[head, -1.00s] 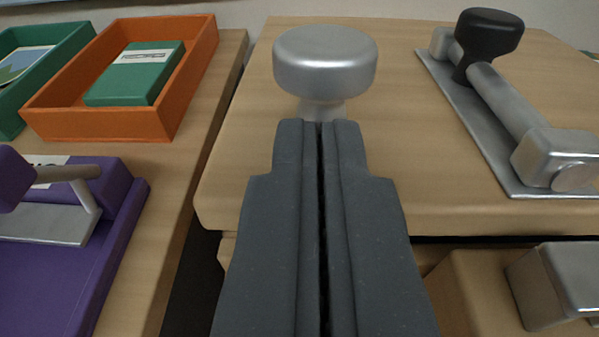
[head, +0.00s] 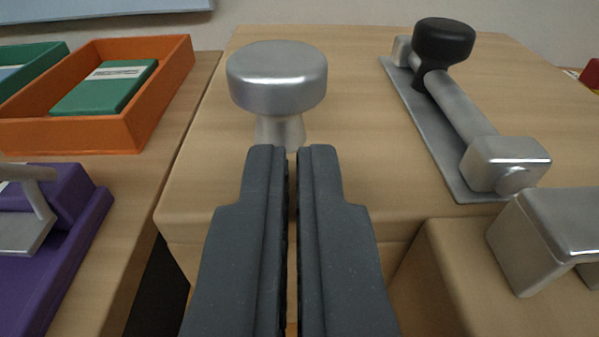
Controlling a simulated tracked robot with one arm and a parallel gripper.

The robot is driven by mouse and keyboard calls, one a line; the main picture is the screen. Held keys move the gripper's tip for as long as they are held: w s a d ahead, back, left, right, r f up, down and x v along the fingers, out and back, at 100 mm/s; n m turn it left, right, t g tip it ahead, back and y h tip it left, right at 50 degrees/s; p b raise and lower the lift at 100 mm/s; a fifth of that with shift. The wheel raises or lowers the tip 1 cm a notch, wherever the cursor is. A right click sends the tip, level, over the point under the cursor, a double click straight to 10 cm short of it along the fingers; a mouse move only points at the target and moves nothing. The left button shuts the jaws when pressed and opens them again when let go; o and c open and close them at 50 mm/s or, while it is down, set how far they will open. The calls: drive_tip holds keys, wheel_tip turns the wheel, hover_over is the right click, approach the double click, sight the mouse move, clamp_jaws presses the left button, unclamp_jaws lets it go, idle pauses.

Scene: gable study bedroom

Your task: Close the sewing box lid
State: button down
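A pale wooden box-like piece has a broad flat top (head: 360,170), which I take to be the sewing box lid; the frame does not confirm this. A silver round knob (head: 277,78) stands on its left part. A grey metal plate with a bar and a black knob (head: 443,42) lies on its right part. My gripper (head: 292,150) points forward over the front of the top, just below the silver knob in the picture. Its fingers are slightly apart with nothing between them. The fingers hide part of the front edge, and whether they touch the knob stem cannot be told.
To the left, an orange tray (head: 70,136) holds a green box (head: 105,88), beside a green tray (head: 45,52). A purple thing with a metal handle (head: 75,235) is nearer. A wooden block (head: 455,280) with a metal piece (head: 550,235) stands front right.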

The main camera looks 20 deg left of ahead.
drive_tip(key=shift+s+a+f+g, duration=0.15)
drive_tip(key=shift+f+g, duration=0.05)
drive_tip(key=shift+f, duration=0.45)
drive_tip(key=shift+s+a+f+g, duration=0.1)
drive_tip(key=shift+s+f+g, duration=0.1)
drive_tip(key=shift+f, duration=0.4)
drive_tip(key=r, duration=0.3)
drive_tip(key=r+p, duration=0.1)
drive_tip(key=shift+w+d+r, duration=0.1)
drive_tip(key=shift+w+r, duration=0.15)
drive_tip(key=shift+r, duration=0.1)
drive_tip(key=shift+s+d+r, duration=0.25)
drive_tip(key=shift+s+d, duration=0.15)
drive_tip(key=shift+s, duration=0.15)
drive_tip(key=s+d+f+b, duration=0.2)
drive_tip(key=s+d, duration=0.1)
drive_tip(key=s, duration=0.4)
drive_tip(key=shift+d+t, duration=0.25)
drive_tip(key=shift+t, duration=0.15)
